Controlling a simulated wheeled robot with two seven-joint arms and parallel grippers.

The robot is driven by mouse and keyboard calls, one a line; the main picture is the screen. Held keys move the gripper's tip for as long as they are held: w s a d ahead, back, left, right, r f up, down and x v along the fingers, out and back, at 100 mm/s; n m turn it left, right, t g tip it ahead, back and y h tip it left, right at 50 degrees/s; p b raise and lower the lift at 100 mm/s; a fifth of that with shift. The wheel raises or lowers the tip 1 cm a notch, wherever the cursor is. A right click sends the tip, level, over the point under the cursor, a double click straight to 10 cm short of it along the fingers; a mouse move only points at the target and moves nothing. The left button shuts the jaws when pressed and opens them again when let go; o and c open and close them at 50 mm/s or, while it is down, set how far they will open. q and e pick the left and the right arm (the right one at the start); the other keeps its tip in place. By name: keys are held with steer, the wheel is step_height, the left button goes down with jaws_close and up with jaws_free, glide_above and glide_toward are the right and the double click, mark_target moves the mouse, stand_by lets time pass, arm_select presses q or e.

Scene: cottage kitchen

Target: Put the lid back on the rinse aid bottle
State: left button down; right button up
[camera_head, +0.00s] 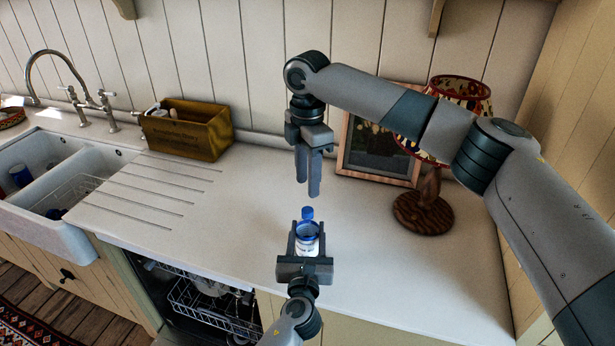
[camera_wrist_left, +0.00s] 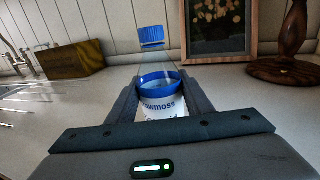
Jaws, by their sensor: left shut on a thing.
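The rinse aid bottle (camera_head: 308,246) stands upright between the fingers of my left gripper (camera_head: 307,240), which is shut on it. In the left wrist view the bottle (camera_wrist_left: 160,107) shows a white label and a wide blue band, with a clear, narrowing part above. The blue lid (camera_head: 308,213) is directly above the bottle; in the left wrist view the lid (camera_wrist_left: 152,37) looks level at the top of that clear part. Whether it is fully seated I cannot tell. My right gripper (camera_head: 308,194) points down above the lid, apart from it; its finger gap is unclear.
A lamp (camera_head: 425,212) and a framed picture (camera_head: 372,176) stand behind and right of the grippers. A brown box (camera_head: 187,133) and the sink (camera_head: 62,218) are at left. An open dishwasher rack (camera_head: 205,310) is below the counter edge. The counter (camera_head: 240,215) around the bottle is clear.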

mark_target(308, 210)
steer(key=shift+f, duration=0.1)
steer(key=shift+f, duration=3.9)
jaws_close()
